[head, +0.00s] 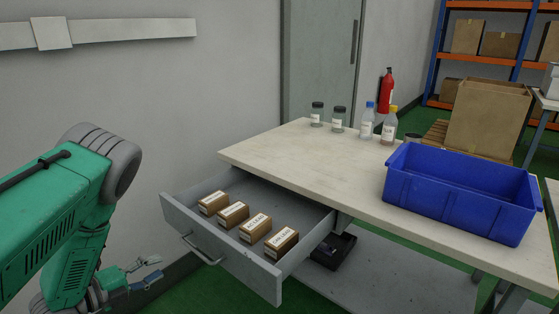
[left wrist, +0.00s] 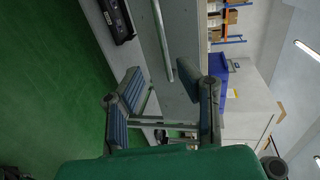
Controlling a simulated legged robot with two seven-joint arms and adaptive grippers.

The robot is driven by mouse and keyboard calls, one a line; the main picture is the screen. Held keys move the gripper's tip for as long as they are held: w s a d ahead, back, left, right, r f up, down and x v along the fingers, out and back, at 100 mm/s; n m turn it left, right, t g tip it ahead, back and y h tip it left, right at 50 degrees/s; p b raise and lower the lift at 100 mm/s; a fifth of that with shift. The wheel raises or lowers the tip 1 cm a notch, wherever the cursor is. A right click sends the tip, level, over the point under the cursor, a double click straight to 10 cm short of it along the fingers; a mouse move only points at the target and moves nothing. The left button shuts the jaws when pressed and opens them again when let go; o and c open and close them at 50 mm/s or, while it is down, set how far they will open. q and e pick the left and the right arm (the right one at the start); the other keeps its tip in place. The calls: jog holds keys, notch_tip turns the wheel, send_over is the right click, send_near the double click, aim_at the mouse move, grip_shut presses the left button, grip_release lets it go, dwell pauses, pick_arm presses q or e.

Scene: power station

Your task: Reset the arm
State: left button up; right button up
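My left arm, green and grey, comes in from the left in the head view. Its gripper (head: 152,271) is low, left of the open drawer (head: 222,262) and apart from it. In the left wrist view my left gripper (left wrist: 176,72) has its two blue-padded fingers spread, with nothing held between them. The drawer's grey front and bar handle (left wrist: 161,42) show beyond the fingers. My right arm and gripper are in neither view.
The drawer holds several small labelled boxes (head: 255,228). The table (head: 290,160) carries jars (head: 339,119), bottles (head: 367,121) and a blue bin (head: 455,195). A black case (head: 334,250) lies beneath. A wall (head: 200,90) stands behind the drawer.

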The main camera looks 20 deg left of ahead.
pick_arm(q)
jog(key=s+d+f+n+g+y+p, duration=0.1)
jog(key=s+d+f+n+g+y, duration=0.5)
jog(key=d+f+n, duration=0.5)
jog(key=s+d+n+g, duration=0.2)
jog(key=s+n+g, duration=0.2)
jog(key=s, duration=0.5)
jog(key=s+d+r+n+g+p, duration=0.1)
jog(key=s+d+n+g, duration=0.2)
jog(key=s+n, duration=0.3)
jog(key=s, duration=0.3)
jog(key=shift+s+n+g, duration=0.2)
jog(key=shift+n+g, duration=0.2)
jog(key=shift+w+d, duration=0.15)
jog(key=shift+r, duration=0.1)
